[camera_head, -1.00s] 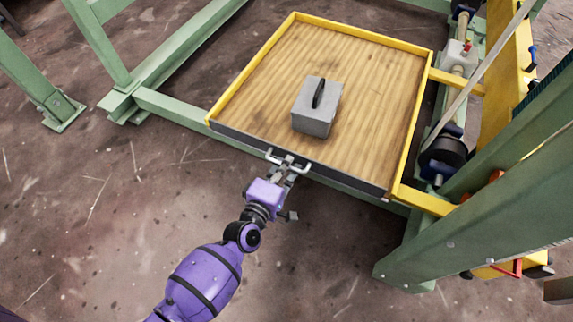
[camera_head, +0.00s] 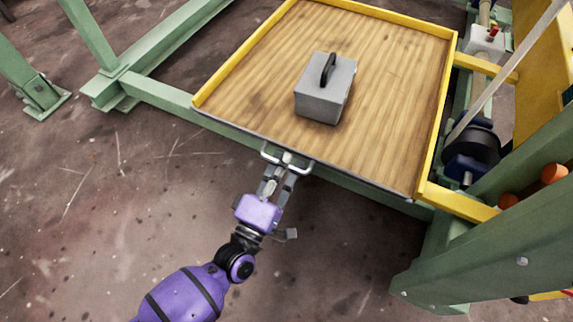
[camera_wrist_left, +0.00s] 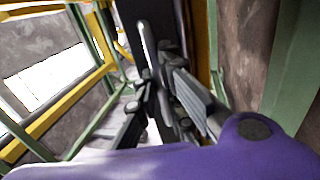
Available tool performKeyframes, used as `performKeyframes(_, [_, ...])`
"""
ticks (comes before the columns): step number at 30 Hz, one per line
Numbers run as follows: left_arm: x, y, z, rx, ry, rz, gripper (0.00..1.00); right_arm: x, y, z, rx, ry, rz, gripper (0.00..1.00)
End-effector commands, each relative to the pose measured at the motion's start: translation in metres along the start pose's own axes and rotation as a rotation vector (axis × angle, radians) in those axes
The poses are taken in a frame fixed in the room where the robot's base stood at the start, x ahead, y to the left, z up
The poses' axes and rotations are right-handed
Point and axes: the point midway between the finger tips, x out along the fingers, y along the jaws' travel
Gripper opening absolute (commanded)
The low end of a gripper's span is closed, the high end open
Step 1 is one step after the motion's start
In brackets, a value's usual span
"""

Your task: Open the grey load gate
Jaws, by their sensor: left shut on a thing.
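The grey load gate (camera_head: 350,174) runs along the near edge of the wooden platform. It shows in the head view as a thin grey strip, and its broad front face is hardly visible. A pale metal U-shaped handle (camera_head: 309,167) is on the gate's near side. My left gripper (camera_head: 284,164) is shut on the handle, with its arm reaching up from the bottom left. In the left wrist view the fingers (camera_wrist_left: 165,85) close around the pale handle bar (camera_wrist_left: 147,42); the exact contact is partly hidden. My right gripper is not in view.
A grey block (camera_head: 324,92) with a black handle rests on the yellow-rimmed wooden platform (camera_head: 235,97). Green frame beams (camera_head: 150,93) stand left, and a large green beam (camera_head: 480,245) stands near right. The floor (camera_head: 110,220) in front is clear.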

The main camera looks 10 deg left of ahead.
Motion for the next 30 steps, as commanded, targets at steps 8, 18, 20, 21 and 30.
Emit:
performKeyframes(8, [-0.0029, -0.0076, 0.0007, 0.001, -0.002, 0.135, 0.0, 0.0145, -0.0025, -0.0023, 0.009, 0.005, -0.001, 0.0])
performKeyframes(18, [-0.0043, -0.0094, 0.0005, 0.0, 0.0, 0.205, 0.0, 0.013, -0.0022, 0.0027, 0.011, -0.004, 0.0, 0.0])
performKeyframes(20, [-0.0043, -0.0091, 0.0005, -0.001, 0.0, 0.208, 0.0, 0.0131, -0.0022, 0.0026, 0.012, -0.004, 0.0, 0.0])
performKeyframes(21, [-0.0042, -0.009, 0.0005, -0.001, 0.0, 0.209, 0.0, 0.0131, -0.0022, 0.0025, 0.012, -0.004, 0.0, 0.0])
performKeyframes(30, [-0.0037, -0.0086, 0.0003, -0.001, 0.0, 0.209, 0.13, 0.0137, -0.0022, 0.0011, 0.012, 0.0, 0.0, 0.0])
